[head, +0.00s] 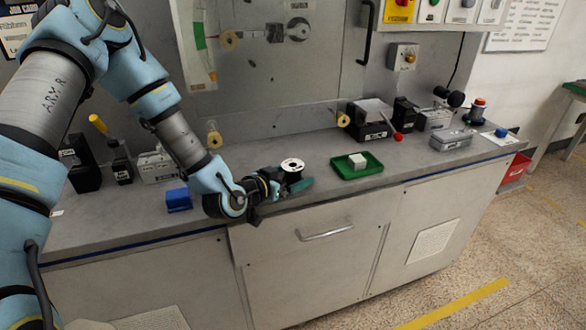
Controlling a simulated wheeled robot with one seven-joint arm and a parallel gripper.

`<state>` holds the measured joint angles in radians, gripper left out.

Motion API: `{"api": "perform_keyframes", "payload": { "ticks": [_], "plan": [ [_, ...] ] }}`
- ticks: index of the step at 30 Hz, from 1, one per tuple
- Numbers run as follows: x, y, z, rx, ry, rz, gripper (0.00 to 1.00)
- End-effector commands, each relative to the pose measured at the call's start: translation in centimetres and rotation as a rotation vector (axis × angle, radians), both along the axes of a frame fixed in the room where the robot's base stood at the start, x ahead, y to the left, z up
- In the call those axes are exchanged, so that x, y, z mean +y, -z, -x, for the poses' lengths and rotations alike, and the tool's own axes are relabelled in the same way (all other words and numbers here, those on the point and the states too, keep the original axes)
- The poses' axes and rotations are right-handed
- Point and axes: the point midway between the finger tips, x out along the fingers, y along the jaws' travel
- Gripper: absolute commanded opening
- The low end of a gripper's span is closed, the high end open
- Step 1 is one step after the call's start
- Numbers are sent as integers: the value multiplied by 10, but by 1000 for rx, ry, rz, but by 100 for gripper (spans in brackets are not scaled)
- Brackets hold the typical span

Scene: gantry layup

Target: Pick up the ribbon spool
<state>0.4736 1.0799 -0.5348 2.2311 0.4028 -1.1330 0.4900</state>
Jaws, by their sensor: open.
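The ribbon spool (292,165) stands on the grey counter, left of the green tray. Its pale round top with a dark centre hole shows, with a dark body below. My gripper (292,184) is at the front of the spool, low over the counter, with its fingers pointing right. The jaws are open. A dark green finger shows just below and right of the spool. The lower part of the spool is partly hidden by my gripper, and I cannot tell whether the fingers touch it.
A green tray (343,174) holding a pale block (357,161) sits right of the spool. A blue block (178,200) lies left of my wrist. Black boxes and a grey case (452,139) stand farther right. A glass panel (270,70) rises behind the counter (240,155).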

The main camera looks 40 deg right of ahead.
Motion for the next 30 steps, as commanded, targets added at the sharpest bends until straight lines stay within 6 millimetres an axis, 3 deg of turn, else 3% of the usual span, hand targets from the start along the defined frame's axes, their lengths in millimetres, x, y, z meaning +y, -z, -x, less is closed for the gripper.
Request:
{"api": "perform_keyframes", "payload": {
  "ticks": [10, 30],
  "plan": [
    [-6, 3, -1, 0, 0, -1, 98],
    [-6, 2, -1, 0, 0, -1, 22]
  ]
}}
